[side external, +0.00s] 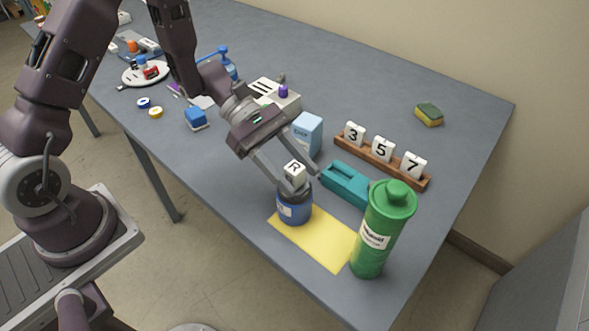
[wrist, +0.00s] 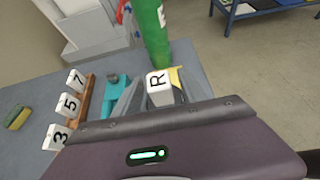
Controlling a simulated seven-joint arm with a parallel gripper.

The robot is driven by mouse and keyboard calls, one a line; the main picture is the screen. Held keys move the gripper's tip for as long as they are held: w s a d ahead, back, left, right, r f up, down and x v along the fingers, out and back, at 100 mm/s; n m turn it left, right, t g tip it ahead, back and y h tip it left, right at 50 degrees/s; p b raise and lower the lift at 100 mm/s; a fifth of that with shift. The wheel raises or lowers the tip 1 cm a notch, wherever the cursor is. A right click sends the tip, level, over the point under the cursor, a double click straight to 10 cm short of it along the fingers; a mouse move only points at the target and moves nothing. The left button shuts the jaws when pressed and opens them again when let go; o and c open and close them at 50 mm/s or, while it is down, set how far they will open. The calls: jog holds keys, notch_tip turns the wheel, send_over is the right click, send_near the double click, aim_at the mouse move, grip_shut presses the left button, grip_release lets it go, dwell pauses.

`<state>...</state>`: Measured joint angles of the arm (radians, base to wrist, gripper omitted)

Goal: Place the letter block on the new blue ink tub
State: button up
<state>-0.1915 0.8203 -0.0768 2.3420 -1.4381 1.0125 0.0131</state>
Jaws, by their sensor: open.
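A white letter block (side external: 294,174) marked R rests on top of a blue ink tub (side external: 293,208) in the side external view. The tub stands on a yellow sheet (side external: 318,242) near the table's front edge. My gripper (side external: 296,183) is open around the block, with its fingers at the block's sides. In the wrist view the block (wrist: 159,88) shows between the fingers, its R facing the camera. The tub is hidden there behind the block and my gripper. Whether the fingers touch the block is hard to tell.
A green bottle (side external: 383,230) stands right of the tub. A teal tool (side external: 345,184) and a wooden rack (side external: 382,163) with blocks 3, 5 and 7 lie behind. A light blue carton (side external: 307,134) stands behind my gripper. A sponge (side external: 429,114) lies at the back right.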

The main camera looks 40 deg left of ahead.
jog(key=shift+r, duration=0.1)
jog(key=v, duration=1.2)
jog(key=s+d+r+m+y, duration=0.3)
jog(key=s+r+m+y, duration=0.4)
jog(key=s+r+m, duration=0.3)
jog(key=s+a+r+m+t+y, duration=0.2)
jog(key=s+a+m+t+y, duration=0.3)
jog(key=s+m, duration=0.3)
jog(key=shift+s+r+t, duration=0.15)
jog(key=shift+r+t, duration=0.15)
